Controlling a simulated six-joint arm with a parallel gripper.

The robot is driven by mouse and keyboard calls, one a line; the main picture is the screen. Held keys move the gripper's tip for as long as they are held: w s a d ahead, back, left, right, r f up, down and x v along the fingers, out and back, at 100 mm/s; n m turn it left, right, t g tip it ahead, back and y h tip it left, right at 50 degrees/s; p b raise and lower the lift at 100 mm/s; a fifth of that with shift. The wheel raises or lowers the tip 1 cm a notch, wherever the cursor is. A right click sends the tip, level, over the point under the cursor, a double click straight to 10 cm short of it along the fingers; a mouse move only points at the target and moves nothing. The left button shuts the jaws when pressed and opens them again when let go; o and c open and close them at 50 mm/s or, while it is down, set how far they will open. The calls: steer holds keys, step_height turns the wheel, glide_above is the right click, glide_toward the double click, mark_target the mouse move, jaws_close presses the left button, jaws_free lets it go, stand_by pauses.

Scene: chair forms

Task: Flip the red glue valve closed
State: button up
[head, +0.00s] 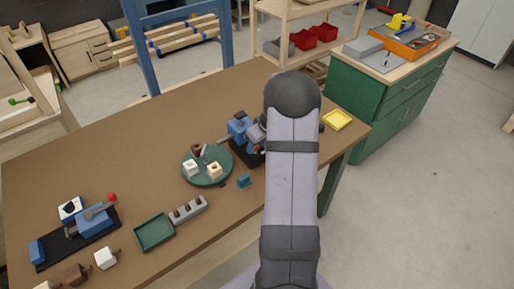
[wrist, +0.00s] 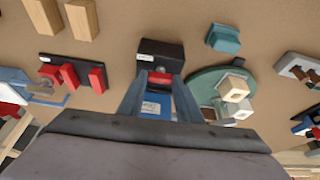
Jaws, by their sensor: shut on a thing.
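The red glue valve (wrist: 160,78) shows as a short red bar at the front of a black block (wrist: 160,55) with a small white label. My gripper (wrist: 160,82) is shut on the red valve in the wrist view, one finger on each side. A blue part with a white label (wrist: 152,106) shows between the fingers, below the red bar. In the head view, the blue device on a black base (head: 238,128) stands at the right part of the table, and my arm hides the gripper and the valve there.
A green round plate (head: 205,175) with small blocks stands just left of the device. A teal piece (head: 244,181) lies nearby. A black base with red upright parts (wrist: 72,75) lies left in the wrist view. A yellow tray (head: 337,120) is at the table's right end. The table's back left is clear.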

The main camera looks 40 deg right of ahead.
steer(key=shift+m, duration=0.4)
steer(key=o, duration=1)
steer(key=shift+o, duration=0.2)
steer(key=shift+r, duration=0.1)
steer(key=b+v, duration=0.2)
steer(key=v, duration=0.5)
steer(key=shift+s+a, duration=0.1)
